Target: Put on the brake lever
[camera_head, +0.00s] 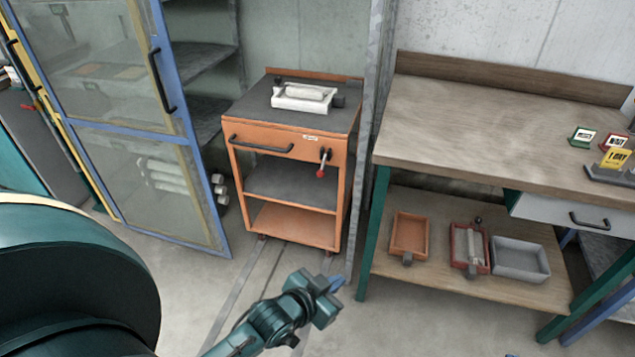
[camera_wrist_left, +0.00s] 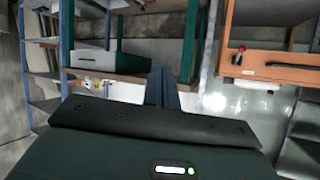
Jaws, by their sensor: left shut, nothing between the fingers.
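The brake lever (camera_head: 323,164), a short dark lever with a red knob, is on the front of the orange cart (camera_head: 342,190), right of the drawer handle. Its red knob also shows in the left wrist view (camera_wrist_left: 241,48), at upper right. The lever appears to point downward in the head view. My left gripper (camera_head: 337,283) is low in front of the cart, apart from the lever. Its fingers (camera_wrist_left: 161,82) are shut with nothing between them. My right gripper is out of view.
A white tray (camera_head: 302,104) stands on the cart top. A blue-framed glass door (camera_head: 200,170) stands open at left. A wooden workbench (camera_head: 480,120) is at right, with trays on its lower shelf (camera_head: 440,275). A grey post (camera_head: 371,120) separates cart and bench. Floor before the cart is clear.

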